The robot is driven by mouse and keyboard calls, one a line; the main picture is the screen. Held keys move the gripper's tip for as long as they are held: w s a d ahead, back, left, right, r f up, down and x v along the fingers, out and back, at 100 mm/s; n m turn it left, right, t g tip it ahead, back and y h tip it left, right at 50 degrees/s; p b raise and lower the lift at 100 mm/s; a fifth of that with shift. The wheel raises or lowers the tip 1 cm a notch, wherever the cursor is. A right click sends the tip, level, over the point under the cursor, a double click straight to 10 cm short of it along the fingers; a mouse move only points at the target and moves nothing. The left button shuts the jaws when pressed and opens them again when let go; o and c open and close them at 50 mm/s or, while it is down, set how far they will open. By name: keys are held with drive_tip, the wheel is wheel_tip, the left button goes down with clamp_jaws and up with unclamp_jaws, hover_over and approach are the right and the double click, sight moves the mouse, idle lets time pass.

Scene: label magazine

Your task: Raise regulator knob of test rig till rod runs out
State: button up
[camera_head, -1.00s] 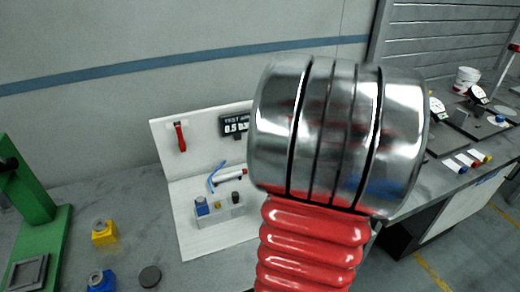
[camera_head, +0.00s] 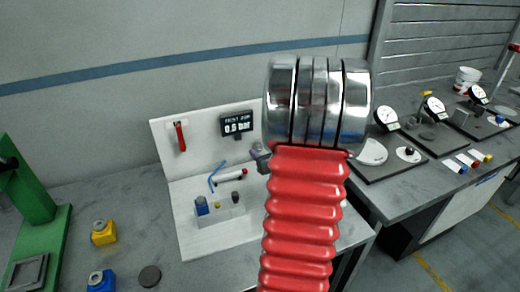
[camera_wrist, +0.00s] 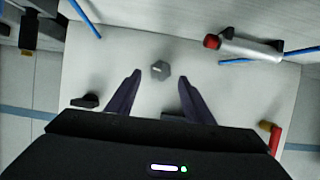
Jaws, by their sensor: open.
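The test rig (camera_head: 215,233) is a white panel and base left of my red arm in the head view. A grey faceted knob (camera_wrist: 160,70) stands on the white panel in the wrist view. My gripper (camera_wrist: 160,84) is open, its dark fingers apart on either side below the knob, not touching it. My arm hides part of the rig in the head view.
A red handle (camera_head: 180,136) hangs on the panel's upper left. Yellow (camera_head: 104,233) and blue blocks (camera_head: 101,281) and a green press (camera_head: 36,200) stand left. Dial gauges (camera_head: 386,116) are on the right bench.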

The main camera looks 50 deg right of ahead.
sight(259, 148)
drive_tip(key=shift+x, duration=2.05)
drive_tip(key=shift+c, duration=0.3)
drive_tip(key=c, duration=1)
drive_tip(key=shift+m, duration=0.3)
drive_tip(key=shift+s+d+m+t+y, duration=0.1)
drive_tip(key=shift+d+m+t+y, duration=0.1)
drive_tip(key=shift+m+t+y, duration=0.5)
drive_tip(key=o, duration=1.1)
drive_tip(key=shift+a, duration=0.1)
drive_tip(key=shift+c, duration=0.2)
